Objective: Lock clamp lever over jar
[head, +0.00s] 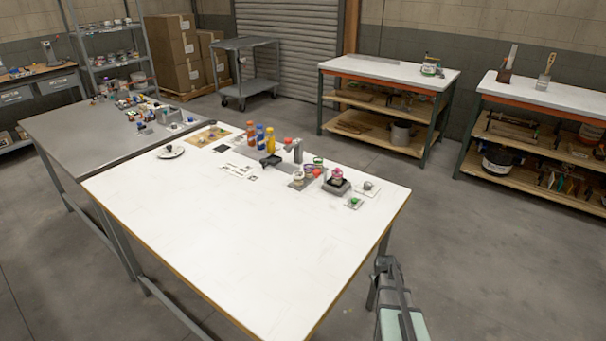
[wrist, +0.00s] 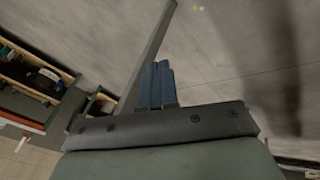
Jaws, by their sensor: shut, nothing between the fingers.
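In the head view, a small jar with a pink-red top (head: 337,174) stands on a dark base (head: 337,187) near the right end of the white table. A clamp lever cannot be made out clearly at this size. My gripper (wrist: 158,66) shows in the wrist view with its blue fingers together and nothing between them. It points at the grey floor and wall area, away from the jar. In the head view, part of my arm (head: 392,300) shows at the lower right, off the table's right edge. The jar is not in the wrist view.
The white table (head: 230,230) has wide free room at its front. Orange, blue and yellow bottles (head: 261,137) stand at its back. Jars with coloured lids (head: 308,173) sit left of the pink-red one. A green-topped item (head: 354,201) lies near the right edge.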

